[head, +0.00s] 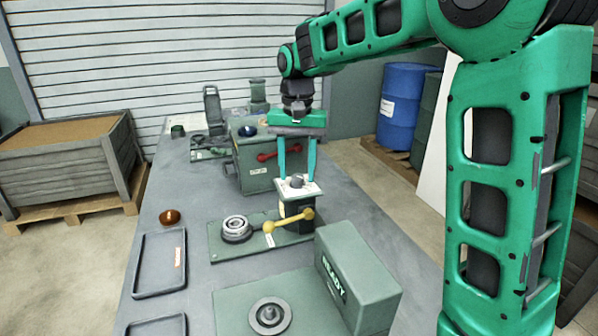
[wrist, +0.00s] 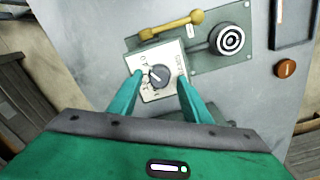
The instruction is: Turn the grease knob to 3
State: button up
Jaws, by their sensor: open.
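The grease knob (head: 296,182) is a dark round knob on a white dial plate (head: 312,190), on top of a dark post at the fixture. In the wrist view the knob (wrist: 159,75) sits near the middle of the plate (wrist: 147,59), with a light pointer mark towards the upper left. The dial marks are too small to read surely. My gripper (head: 298,176) is above the plate, fingers pointing down. Its green fingers (wrist: 160,78) are spread, one on each side of the knob, with a gap to it. Contact with the plate cannot be told.
A yellow lever (head: 288,220) and ringed round part (head: 236,228) are on the green base beside the post. A green box with a red handle (head: 265,157) stands behind. A READY box (head: 358,280) stands in front. A tray (head: 160,262) and brown button (head: 170,217) lie left.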

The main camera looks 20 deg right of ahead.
jog(key=shift+f, duration=0.3)
jog(key=c, duration=1)
jog(key=shift+d, duration=0.3)
jog(key=shift+c, duration=0.2)
jog(key=shift+a, duration=0.15)
jog(key=n, duration=0.3)
jog(key=shift+a+n, duration=0.1)
jog(key=shift+n, duration=2.2)
